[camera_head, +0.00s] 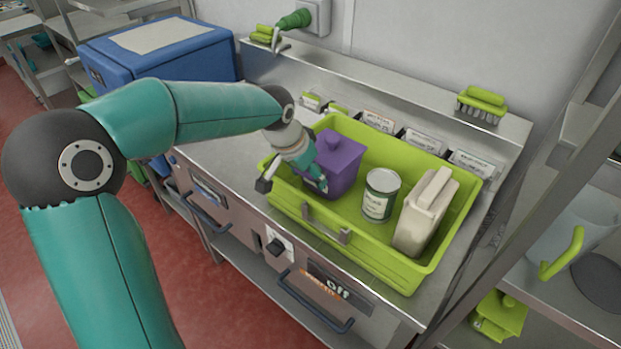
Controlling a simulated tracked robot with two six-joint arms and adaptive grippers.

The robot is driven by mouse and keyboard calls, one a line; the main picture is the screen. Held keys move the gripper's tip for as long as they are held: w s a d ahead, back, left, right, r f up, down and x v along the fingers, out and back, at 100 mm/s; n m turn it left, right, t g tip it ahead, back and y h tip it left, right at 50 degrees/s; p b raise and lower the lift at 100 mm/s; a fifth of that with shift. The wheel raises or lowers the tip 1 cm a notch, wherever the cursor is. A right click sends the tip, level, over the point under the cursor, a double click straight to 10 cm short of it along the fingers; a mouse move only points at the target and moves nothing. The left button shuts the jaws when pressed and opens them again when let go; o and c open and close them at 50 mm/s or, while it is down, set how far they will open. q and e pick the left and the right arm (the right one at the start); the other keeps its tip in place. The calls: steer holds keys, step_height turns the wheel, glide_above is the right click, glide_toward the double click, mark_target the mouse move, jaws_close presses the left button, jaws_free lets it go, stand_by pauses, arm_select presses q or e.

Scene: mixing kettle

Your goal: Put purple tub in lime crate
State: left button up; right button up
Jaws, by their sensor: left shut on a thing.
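The purple tub (341,160), with a knobbed lid, is inside the lime crate (372,256), at its left end. It looks upright; I cannot tell whether its base touches the crate floor. My left gripper (318,180) reaches in over the crate's left end and is shut on the tub's left side. The gripper partly hides the tub's lower left. The crate sits on the steel counter. My right gripper is not in view.
A can (380,195) and a cream jug-like container (424,214) stand in the crate, right of the tub. Label cards (424,141) and a steel ledge run behind it. A lime brush (482,104) rests on the ledge. A blue box (160,55) is at back left.

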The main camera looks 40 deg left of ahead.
arm_select(q)
steer(key=shift+f, duration=0.65)
steer(key=o, duration=1.5)
steer(key=v, duration=1.2)
